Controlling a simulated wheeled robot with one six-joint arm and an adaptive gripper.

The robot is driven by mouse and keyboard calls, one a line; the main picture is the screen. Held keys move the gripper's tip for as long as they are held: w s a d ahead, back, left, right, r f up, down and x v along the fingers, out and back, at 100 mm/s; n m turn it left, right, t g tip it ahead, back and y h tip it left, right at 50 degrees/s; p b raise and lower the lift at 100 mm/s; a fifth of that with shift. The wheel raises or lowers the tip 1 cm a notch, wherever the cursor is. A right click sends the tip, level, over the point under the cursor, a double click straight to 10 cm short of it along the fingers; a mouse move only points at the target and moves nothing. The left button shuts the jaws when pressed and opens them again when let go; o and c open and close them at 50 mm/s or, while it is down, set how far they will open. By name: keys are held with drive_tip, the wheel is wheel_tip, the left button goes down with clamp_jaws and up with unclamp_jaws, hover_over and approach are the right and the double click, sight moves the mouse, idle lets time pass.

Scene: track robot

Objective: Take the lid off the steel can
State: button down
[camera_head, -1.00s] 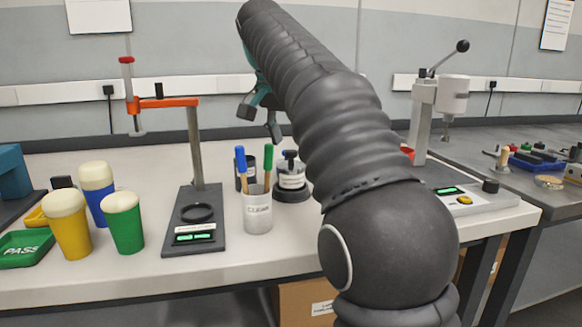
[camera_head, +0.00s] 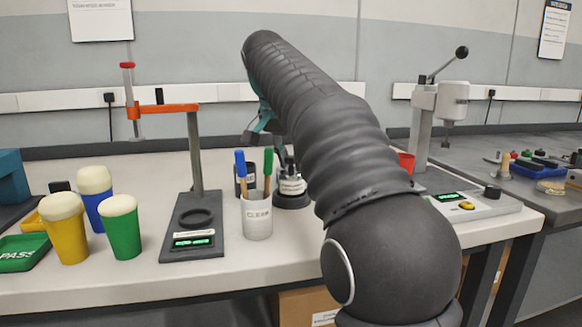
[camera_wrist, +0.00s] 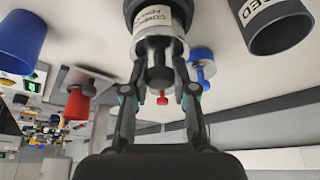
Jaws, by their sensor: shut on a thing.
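The steel can (camera_head: 291,186) stands on the white bench behind the marker cup, partly hidden by my arm. In the wrist view the can (camera_wrist: 156,18) shows a printed label at the top of the picture. Its lid (camera_wrist: 146,48) is pale metal with a dark knob (camera_wrist: 158,74), and it appears to be seated on the can. My gripper (camera_wrist: 158,80) has a finger on each side of the knob and is shut on it. In the head view my gripper (camera_head: 280,158) is at the can's top, mostly hidden by my arm.
A light cup (camera_head: 257,217) with blue and green markers stands just in front of the can; a dark cup (camera_head: 240,181) is behind it. A stand with an orange arm (camera_head: 165,103) is to the left, beside several colored cups (camera_head: 122,230). A lever press (camera_head: 424,115) stands right.

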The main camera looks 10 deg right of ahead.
drive_tip(key=shift+r+p, duration=0.3)
drive_tip(key=shift+r, duration=0.2)
wheel_tip(320, 180, up, 4)
drive_tip(key=shift+d+f+p, duration=0.1)
drive_tip(key=shift+p, duration=0.85)
drive_tip(key=s+d+r, duration=0.6)
drive_tip(key=s+d, duration=0.2)
drive_tip(key=shift+d+p, duration=0.25)
drive_tip(key=shift+p, duration=0.1)
